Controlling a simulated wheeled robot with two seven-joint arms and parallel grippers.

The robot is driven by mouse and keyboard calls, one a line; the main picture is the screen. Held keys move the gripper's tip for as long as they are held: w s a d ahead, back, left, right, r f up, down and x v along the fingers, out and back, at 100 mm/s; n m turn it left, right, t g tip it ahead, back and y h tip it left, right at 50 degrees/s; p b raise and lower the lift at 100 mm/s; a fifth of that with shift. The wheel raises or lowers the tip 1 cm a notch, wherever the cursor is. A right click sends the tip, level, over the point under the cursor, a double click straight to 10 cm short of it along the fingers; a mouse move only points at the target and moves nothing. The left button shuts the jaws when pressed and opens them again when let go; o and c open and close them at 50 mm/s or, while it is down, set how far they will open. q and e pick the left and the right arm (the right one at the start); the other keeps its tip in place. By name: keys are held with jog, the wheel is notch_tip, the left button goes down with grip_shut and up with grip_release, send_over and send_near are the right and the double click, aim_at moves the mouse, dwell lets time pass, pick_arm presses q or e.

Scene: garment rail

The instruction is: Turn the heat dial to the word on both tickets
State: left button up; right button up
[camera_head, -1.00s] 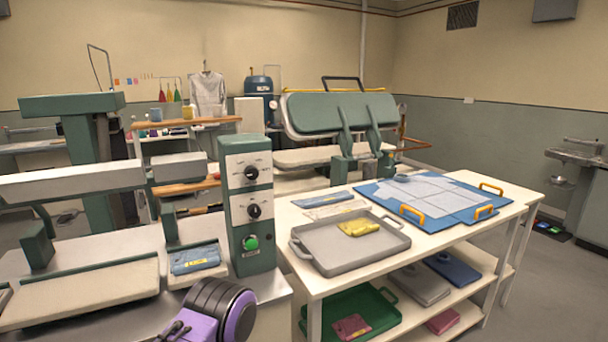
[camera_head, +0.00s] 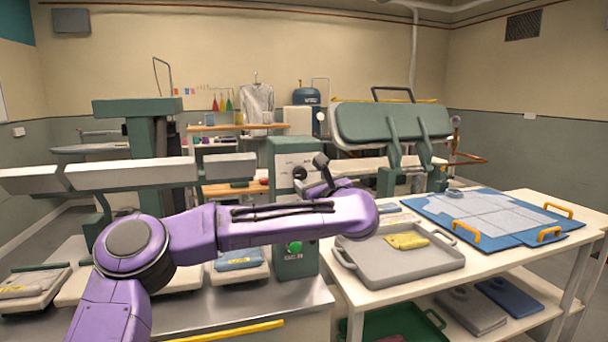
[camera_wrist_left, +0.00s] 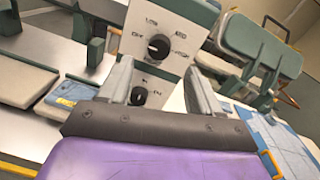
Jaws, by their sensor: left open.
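The green control box (camera_head: 290,150) has a white panel with two dark dials. In the left wrist view the upper dial (camera_wrist_left: 158,47) has small words around it; the lower dial (camera_wrist_left: 138,96) is partly behind a finger. I cannot tell which one is the heat dial or read the pointers surely. My left gripper (camera_wrist_left: 160,68) is open and empty, its fingers pointing at the panel; in the head view it (camera_head: 316,168) is in front of the box. A blue packet (camera_head: 240,257) bears a yellow ticket, too small to read. My right gripper is out of view.
A green button (camera_head: 294,247) is low on the box. A grey tray (camera_head: 390,275) with a yellow packet (camera_head: 407,241) stands on the white table at right. Long press arms (camera_head: 160,172) extend to the left.

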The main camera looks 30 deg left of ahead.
aim_at(302, 174)
pick_arm(q)
jog(key=p+x, duration=0.2)
jog(key=x, duration=0.4)
jog(key=shift+w+a, duration=0.1)
jog(key=shift+a, duration=0.3)
jog(key=shift+w+a, duration=0.1)
jog(key=shift+w, duration=0.15)
jog(key=c, duration=1)
jog(key=shift+c, duration=0.2)
jog(key=shift+f, duration=0.1)
